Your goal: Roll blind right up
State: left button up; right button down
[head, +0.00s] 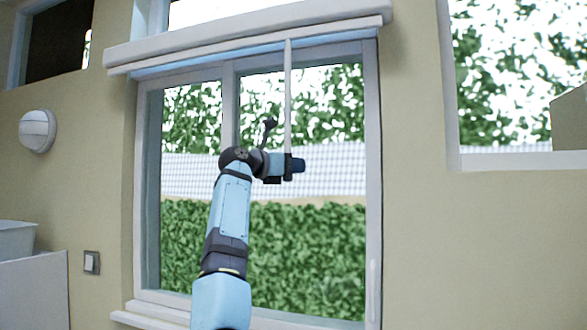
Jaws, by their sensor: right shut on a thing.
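The blind's long pale housing (240,28) runs across the top of the window, tilted in the picture. Below it is a narrow bar (240,46), with a thin bluish strip under it. No blind cloth shows over the panes. A thin pale rod (288,95) hangs from near the bar at the right of the middle. My right gripper (288,168) is shut on the rod's lower end, in front of the window. The fingers hide the rod's tip. My left gripper is out of view.
The window (300,250) has a pale frame, with a hedge and fence outside. A round wall lamp (37,131) and a switch (91,262) are on the left wall. A pale box (16,240) stands at the left edge.

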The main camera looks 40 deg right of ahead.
jog(key=c, duration=0.9)
grip_release()
jog(key=shift+r, duration=0.35)
jog(key=shift+o, duration=0.2)
jog(key=shift+f, duration=0.1)
jog(key=w+a+b, duration=0.1)
jog(key=a+b, duration=0.2)
jog(key=a, duration=1.1)
jog(key=shift+w, duration=0.25)
jog(key=shift+d, duration=0.1)
